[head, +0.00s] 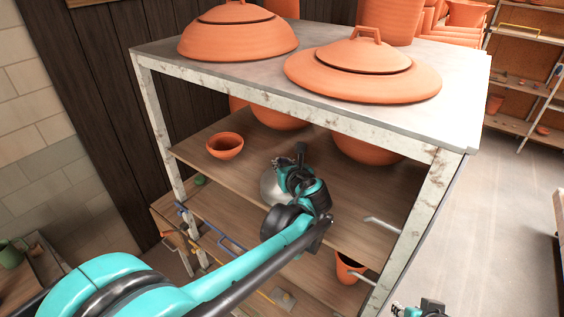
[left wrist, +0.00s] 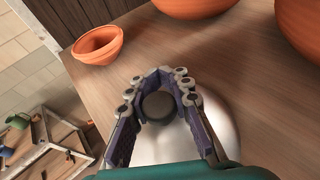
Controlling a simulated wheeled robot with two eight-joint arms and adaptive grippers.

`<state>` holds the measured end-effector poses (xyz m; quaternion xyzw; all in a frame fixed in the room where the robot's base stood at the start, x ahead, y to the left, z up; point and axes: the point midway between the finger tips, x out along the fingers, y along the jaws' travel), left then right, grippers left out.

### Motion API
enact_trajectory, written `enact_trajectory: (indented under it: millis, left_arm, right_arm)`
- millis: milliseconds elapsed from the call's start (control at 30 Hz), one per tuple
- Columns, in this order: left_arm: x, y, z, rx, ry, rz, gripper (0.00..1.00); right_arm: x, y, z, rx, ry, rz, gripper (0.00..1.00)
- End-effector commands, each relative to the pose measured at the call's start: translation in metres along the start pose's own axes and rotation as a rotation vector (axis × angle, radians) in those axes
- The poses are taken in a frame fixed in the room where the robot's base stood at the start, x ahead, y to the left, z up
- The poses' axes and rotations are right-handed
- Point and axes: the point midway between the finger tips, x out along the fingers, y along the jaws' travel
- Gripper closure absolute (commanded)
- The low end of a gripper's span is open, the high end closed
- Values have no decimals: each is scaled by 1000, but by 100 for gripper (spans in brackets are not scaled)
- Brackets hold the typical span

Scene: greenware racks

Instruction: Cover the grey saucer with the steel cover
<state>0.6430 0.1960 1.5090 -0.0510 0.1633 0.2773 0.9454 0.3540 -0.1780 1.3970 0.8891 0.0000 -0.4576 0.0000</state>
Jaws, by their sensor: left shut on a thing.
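The steel cover (head: 271,186) is a shiny pale dome over the wooden shelf, partly hidden behind my left gripper (head: 285,168) in the head view. In the left wrist view my left gripper (left wrist: 160,78) has its fingers closed around the dark round knob of the steel cover (left wrist: 172,146). I cannot tell whether the cover's rim touches the shelf. The grey saucer does not show in either view. Part of my right arm's end (head: 428,307) shows at the bottom edge of the head view; its fingers are not clear.
A small terracotta bowl (head: 225,145) stands left on the same shelf (head: 215,177). Large terracotta bowls (head: 366,149) stand at its back. The rack's top (head: 460,90) with lidded pots overhangs the shelf. A metal post (head: 422,215) stands to the right.

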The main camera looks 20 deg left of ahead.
Motion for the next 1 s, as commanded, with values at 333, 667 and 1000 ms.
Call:
enact_trajectory:
  millis: [333, 667, 1000]
  left_arm:
    - [1, 0, -2, 0, 0, 0, 100]
    - [3, 0, -8, 0, 0, 0, 100]
    - [4, 0, -10, 0, 0, 0, 55]
  right_arm:
    - [2, 0, 1, 0, 0, 0, 68]
    - [7, 0, 5, 0, 0, 0, 68]
    - [8, 0, 6, 0, 0, 0, 68]
